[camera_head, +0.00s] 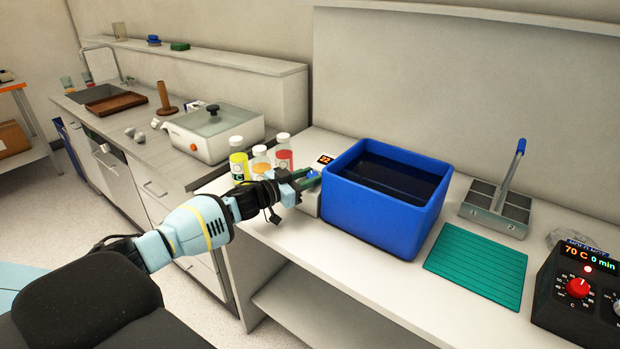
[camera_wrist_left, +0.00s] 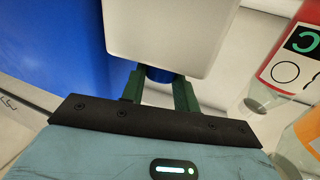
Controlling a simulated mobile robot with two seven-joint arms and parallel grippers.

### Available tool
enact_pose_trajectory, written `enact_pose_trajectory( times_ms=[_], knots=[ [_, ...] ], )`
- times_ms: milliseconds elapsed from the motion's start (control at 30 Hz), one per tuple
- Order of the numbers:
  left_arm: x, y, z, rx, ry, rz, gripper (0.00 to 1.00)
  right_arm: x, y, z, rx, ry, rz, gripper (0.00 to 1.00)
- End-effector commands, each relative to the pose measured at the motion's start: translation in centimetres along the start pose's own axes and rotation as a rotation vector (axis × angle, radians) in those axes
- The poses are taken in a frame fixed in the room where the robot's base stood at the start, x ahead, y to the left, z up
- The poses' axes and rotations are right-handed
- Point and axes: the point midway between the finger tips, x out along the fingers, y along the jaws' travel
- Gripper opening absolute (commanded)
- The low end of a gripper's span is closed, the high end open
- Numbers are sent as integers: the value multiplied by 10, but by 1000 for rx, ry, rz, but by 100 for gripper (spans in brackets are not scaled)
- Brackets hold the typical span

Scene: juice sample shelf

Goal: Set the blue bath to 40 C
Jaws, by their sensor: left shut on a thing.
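The blue bath (camera_head: 375,212) is an open blue tub of dark liquid on the bench. A pale control box (camera_head: 309,206) stands at its left side, with a small display (camera_head: 324,160) showing orange digits that look like 22. My left gripper (camera_head: 307,180) is at this box, shut on a blue knob. In the left wrist view the knob (camera_wrist_left: 158,74) sits between the green fingers, partly hidden under the white box (camera_wrist_left: 165,38). The blue bath wall (camera_wrist_left: 55,45) is beside it. My right gripper is not in view.
Bottles with yellow, orange and red contents (camera_head: 284,158) stand close behind my left gripper. Right of the bath are a green mat (camera_head: 476,266), a metal rack with an upright handle (camera_head: 493,218) and a black heater (camera_head: 572,290) reading 70 C, 0 min.

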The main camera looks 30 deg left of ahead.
Motion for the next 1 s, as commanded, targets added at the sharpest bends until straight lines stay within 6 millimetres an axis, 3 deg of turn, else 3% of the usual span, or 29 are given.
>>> enact_pose_trajectory(
  times_ms=[467,500,533,833,1000],
  knots=[
    [0,0,0,6,-1,17,8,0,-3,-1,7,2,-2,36],
    [0,0,0,6,-1,17,34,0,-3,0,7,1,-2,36],
    [0,0,0,6,-1,17,38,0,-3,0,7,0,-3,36],
    [-1,0,0,5,-1,17,39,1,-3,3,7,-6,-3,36],
    [-12,-1,0,4,-1,17,39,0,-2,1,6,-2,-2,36]
  ],
)
